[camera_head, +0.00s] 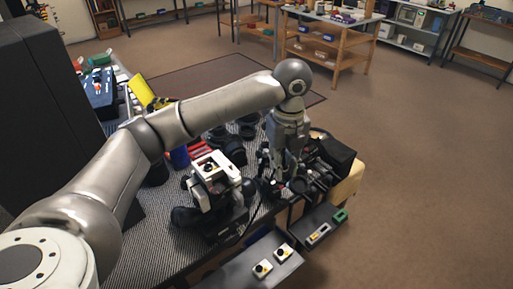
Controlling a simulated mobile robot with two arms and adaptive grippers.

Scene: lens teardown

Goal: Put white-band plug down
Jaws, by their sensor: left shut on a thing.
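My left arm reaches in from the left, and my left gripper (281,176) points down over the far right end of the workbench. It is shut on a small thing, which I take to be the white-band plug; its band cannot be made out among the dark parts. The gripper is close beside a dark mechanical assembly (318,176). A white-and-black device (213,176) stands to the left of the gripper on the striped mat (165,240). My right gripper is not in view.
Another dark ledge holds a green block (340,215) and a pale piece (318,234). Dark lens parts crowd the bench behind. Open floor lies to the right.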

